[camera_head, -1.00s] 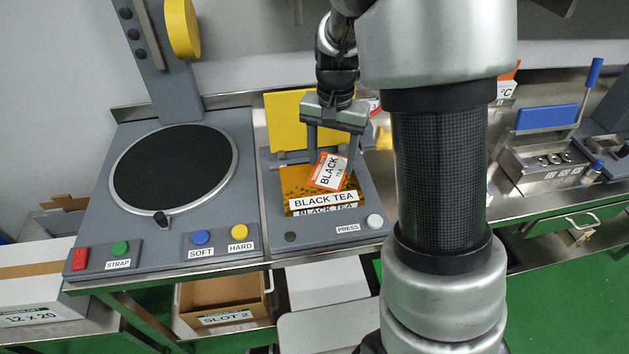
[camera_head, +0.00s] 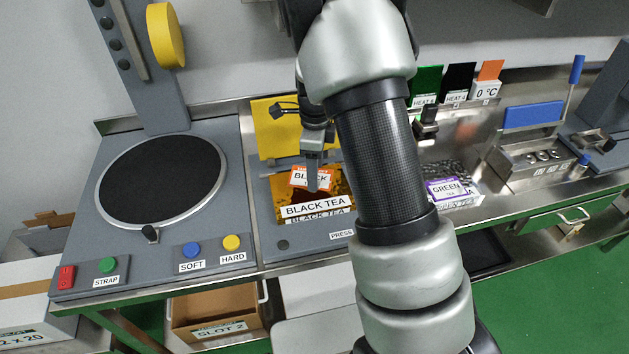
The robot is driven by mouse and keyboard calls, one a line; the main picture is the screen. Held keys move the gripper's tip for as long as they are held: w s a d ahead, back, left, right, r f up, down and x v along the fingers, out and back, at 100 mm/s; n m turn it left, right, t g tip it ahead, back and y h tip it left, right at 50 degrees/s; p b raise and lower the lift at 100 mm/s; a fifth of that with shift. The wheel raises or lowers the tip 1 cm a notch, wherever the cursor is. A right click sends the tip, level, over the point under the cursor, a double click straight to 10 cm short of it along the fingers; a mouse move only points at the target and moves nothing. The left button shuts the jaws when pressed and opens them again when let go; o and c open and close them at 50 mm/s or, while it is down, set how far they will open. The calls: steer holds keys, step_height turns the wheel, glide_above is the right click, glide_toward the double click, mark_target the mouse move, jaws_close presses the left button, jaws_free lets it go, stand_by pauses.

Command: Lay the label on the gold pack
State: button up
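The gold pack (camera_head: 285,188) lies on the grey press plate, its shiny gold face partly hidden. A small orange and white label (camera_head: 305,176) reading "BLACK" is over the pack's upper part, roughly level with it. Whether it touches the pack cannot be told. My gripper (camera_head: 312,183) points down at the label, seen edge-on. A finger covers part of the label, so its opening and hold are unclear. A white "BLACK TEA" strip (camera_head: 315,210) runs along the pack's front edge.
A yellow panel (camera_head: 268,125) stands behind the press. The round black turntable (camera_head: 163,178) is at left. A "GREEN" tea box (camera_head: 445,189) and steel fixtures are right of my arm. An open carton (camera_head: 215,305) marked "SLOT 2" is below.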

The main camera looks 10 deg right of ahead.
steer(key=shift+f, duration=2.05)
steer(key=shift+f, duration=0.1)
steer(key=o, duration=1)
step_height(320, 180, up, 12)
steer(key=s+r+n+t+y, duration=0.1)
steer(key=s+r+n+t, duration=0.1)
steer(key=s+r+n, duration=0.95)
steer(key=s+r+n+t+h, duration=0.1)
steer(key=s+r+n+t, duration=0.2)
steer(key=s+n, duration=0.8)
step_height(320, 180, up, 3)
steer(key=shift+s+a+f+t, duration=0.2)
steer(key=shift+s+a+t, duration=0.15)
steer(key=shift+s, duration=0.75)
